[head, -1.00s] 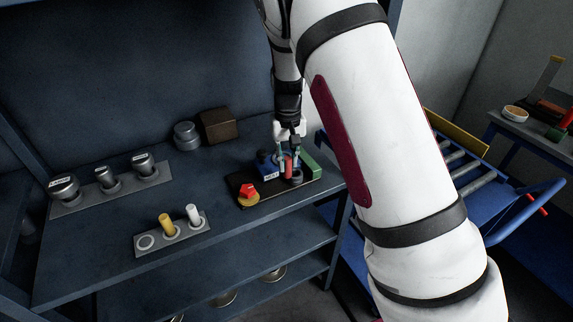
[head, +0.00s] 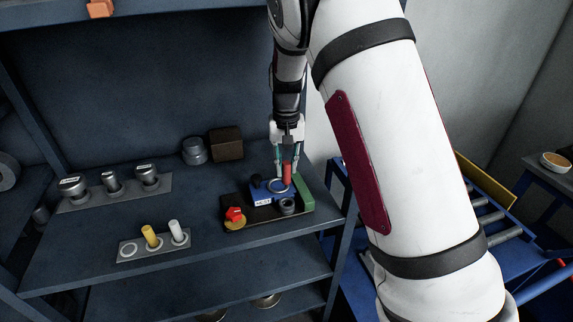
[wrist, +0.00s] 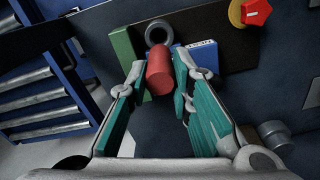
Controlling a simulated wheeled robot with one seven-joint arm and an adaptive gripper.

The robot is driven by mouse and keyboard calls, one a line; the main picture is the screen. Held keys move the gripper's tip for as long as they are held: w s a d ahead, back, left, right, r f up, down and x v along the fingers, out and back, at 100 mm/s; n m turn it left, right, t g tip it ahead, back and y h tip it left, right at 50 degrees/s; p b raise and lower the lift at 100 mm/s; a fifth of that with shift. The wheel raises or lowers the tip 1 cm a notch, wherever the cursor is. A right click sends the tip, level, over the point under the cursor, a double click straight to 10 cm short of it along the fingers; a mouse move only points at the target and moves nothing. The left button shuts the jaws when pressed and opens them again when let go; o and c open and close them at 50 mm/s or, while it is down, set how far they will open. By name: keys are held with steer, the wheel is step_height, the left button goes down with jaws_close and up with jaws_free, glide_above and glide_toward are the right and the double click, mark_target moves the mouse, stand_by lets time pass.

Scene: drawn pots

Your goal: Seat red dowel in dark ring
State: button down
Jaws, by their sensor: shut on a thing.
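The red dowel (head: 287,174) is held between the two fingers of my gripper (head: 287,165); it shows in the wrist view (wrist: 159,72) too. The dark ring (head: 288,206) sits at the front right of a black board. In the wrist view the dark ring (wrist: 158,32) lies just beyond the dowel's far end, with its opening partly visible. The dowel is apart from the ring, above and behind it as the head view shows. The fingers (wrist: 160,85) are shut on the dowel's sides.
The black board (head: 262,215) also bears a green block (head: 304,193), a labelled blue block (head: 262,199) and a red knob (head: 234,214) on a yellow base. A tray with yellow and white pegs (head: 128,252) stands front left. The bench between is clear.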

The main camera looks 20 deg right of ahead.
mark_target(287, 176)
steer(key=shift+f+b, duration=0.75)
steer(key=shift+f, duration=2.65)
steer(key=shift+f+b, duration=0.5)
steer(key=shift+f, duration=1.25)
steer(key=shift+r+p, duration=0.7)
steer(key=shift+r, duration=2.3)
